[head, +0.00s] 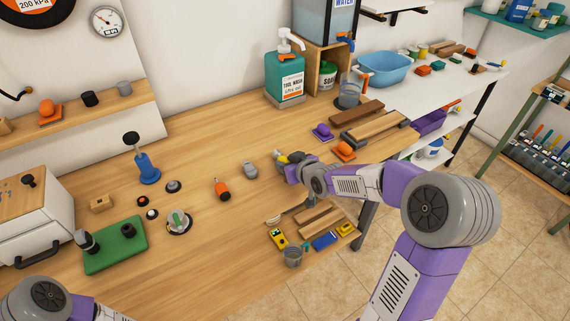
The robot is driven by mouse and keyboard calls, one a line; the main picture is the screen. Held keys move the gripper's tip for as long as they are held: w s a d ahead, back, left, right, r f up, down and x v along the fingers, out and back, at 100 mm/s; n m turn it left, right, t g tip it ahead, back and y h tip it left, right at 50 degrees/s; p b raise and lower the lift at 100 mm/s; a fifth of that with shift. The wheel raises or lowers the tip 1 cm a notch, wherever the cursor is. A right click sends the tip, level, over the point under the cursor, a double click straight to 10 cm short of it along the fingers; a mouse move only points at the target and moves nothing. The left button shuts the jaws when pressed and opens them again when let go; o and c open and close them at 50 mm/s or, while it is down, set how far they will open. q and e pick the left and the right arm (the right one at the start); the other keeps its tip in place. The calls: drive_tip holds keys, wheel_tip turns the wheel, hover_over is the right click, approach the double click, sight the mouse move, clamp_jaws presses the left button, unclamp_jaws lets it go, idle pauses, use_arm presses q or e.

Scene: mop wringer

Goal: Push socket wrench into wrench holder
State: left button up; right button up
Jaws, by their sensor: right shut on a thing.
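My right gripper (285,163) is over the middle of the wooden workbench, reached in from the right. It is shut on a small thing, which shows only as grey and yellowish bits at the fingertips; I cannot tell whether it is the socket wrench. My own wrist hides part of that spot. I cannot clearly make out the wrench holder. Of my left arm, only links show in the bottom left corner; its gripper is out of view.
An orange-and-black piece (221,188) and a grey piece (250,169) lie left of my right gripper. A green base (115,250) and a blue stand (147,170) are farther left. Wood blocks and a small bucket (293,256) sit below. A teal soap bottle (285,77) stands behind.

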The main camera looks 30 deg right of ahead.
drive_tip(key=shift+r+p, duration=0.45)
drive_tip(key=shift+r, duration=0.1)
idle(0.5)
drive_tip(key=shift+r+p, duration=2.15)
drive_tip(key=shift+r, duration=0.3)
drive_tip(key=o, duration=0.4)
drive_tip(key=c, duration=0.3)
drive_tip(key=shift+s+f, duration=0.1)
drive_tip(key=shift+f, duration=0.05)
drive_tip(key=shift+c, duration=0.2)
